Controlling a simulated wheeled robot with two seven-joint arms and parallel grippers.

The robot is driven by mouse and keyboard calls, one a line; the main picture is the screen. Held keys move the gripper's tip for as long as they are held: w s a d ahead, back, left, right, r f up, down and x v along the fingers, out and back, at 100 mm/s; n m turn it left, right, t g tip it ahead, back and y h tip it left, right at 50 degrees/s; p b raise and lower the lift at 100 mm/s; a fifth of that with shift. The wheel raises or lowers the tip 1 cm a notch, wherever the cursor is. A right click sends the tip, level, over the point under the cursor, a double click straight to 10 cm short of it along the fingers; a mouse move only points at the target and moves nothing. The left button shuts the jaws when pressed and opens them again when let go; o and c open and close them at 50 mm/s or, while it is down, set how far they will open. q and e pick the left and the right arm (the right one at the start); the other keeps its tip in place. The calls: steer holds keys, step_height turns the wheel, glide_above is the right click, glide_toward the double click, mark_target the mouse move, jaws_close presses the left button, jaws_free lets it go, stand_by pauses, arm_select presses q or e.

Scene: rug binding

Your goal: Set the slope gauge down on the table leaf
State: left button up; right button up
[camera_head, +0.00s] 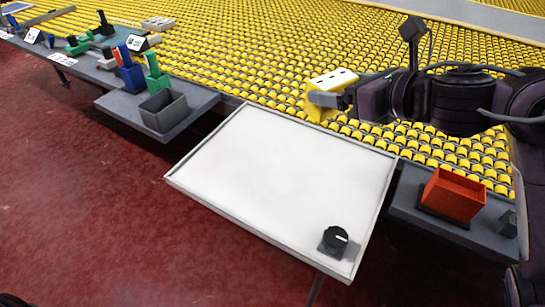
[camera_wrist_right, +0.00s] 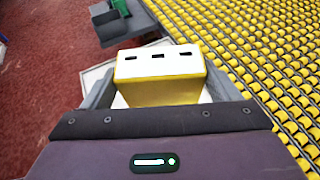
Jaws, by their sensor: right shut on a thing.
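My right gripper (camera_head: 327,98) reaches in from the right and is shut on the slope gauge (camera_head: 333,79), a yellow block with a white top and dark slots. The right wrist view shows the gauge (camera_wrist_right: 158,66) between the two grey fingers. It is held in the air, seen against the yellow rollers beyond the far right edge of the white table leaf (camera_head: 285,170). The leaf is a flat panel with a thin raised rim. My left gripper is not in view.
A black dial on a grey plate (camera_head: 335,240) sits at the leaf's near right corner. The rest of the leaf is bare. A red bin (camera_head: 453,196) stands on the right grey shelf, a grey bin (camera_head: 163,110) on the left one. Yellow rollers (camera_head: 250,60) run behind.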

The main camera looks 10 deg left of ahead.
step_height(320, 180, down, 20)
steer(key=b, duration=0.3)
steer(key=shift+s+r+b, duration=0.1)
steer(key=shift+r+b, duration=0.1)
steer(key=shift+b, duration=0.1)
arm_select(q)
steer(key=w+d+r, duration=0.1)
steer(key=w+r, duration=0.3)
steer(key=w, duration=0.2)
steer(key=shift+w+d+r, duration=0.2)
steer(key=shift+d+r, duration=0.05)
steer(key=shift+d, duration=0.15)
arm_select(e)
steer(key=shift+f, duration=0.1)
steer(key=shift+f, duration=0.1)
steer(key=o, duration=0.9)
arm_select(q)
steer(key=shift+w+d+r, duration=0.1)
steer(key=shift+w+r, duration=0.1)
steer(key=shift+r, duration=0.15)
